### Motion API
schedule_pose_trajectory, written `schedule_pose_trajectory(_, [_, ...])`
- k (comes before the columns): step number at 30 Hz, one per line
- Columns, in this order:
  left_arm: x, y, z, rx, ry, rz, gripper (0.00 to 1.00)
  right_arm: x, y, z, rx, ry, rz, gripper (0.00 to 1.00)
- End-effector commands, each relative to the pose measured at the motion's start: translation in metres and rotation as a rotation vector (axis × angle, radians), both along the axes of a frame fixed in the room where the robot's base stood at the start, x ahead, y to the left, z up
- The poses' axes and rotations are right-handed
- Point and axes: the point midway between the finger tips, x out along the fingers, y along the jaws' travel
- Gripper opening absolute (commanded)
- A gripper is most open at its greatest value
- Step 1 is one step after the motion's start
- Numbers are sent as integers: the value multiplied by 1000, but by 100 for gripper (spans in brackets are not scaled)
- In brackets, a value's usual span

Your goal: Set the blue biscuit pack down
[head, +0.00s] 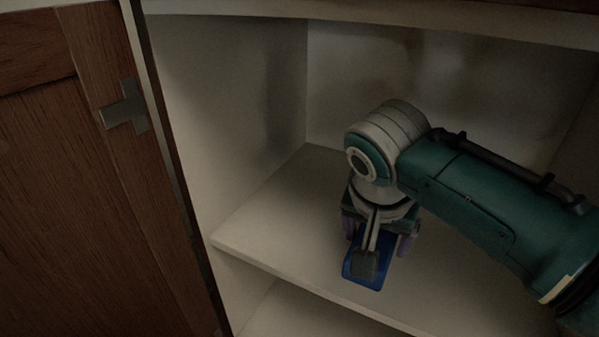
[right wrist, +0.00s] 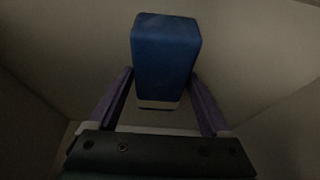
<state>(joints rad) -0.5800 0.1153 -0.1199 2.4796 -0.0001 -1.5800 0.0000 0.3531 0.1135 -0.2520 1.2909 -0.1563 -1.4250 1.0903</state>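The blue biscuit pack (head: 382,268) is in the open cupboard, low over the pale shelf (head: 290,225) near its front edge. I cannot tell whether the pack touches the shelf. My right gripper (head: 379,240) reaches in from the right and points down, with purple fingers on either side of the pack. In the right wrist view the pack (right wrist: 166,58) sits between the fingertips of my right gripper (right wrist: 162,75), which lie against its sides. Part of the pack is hidden behind the wrist. My left gripper is out of view.
A brown wooden door (head: 75,200) with a metal hinge stands open at the left. The cupboard's pale side and back walls enclose the shelf, with a top edge above. The shelf is bare to the left of the gripper. Another surface shows below.

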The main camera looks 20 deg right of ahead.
Motion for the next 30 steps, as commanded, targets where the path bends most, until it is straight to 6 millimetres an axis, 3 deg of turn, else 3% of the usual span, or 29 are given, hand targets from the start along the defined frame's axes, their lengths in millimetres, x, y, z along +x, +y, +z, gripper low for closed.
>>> schedule_pose_trajectory(4, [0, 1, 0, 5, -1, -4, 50, 0, 0, 0, 0, 0, 0, 100])
schedule_pose_trajectory(13, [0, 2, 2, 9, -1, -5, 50, 0, 0, 4, 0, -1, 0, 100])
schedule_pose_trajectory(20, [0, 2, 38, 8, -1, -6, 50, -8, 11, 45, 3, -1, 1, 100])
schedule_pose_trajectory(22, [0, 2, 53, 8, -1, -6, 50, -13, 17, 63, 4, -2, 2, 100])
schedule_pose_trajectory(30, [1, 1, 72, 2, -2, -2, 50, -62, 72, 53, 3, 5, 1, 100])
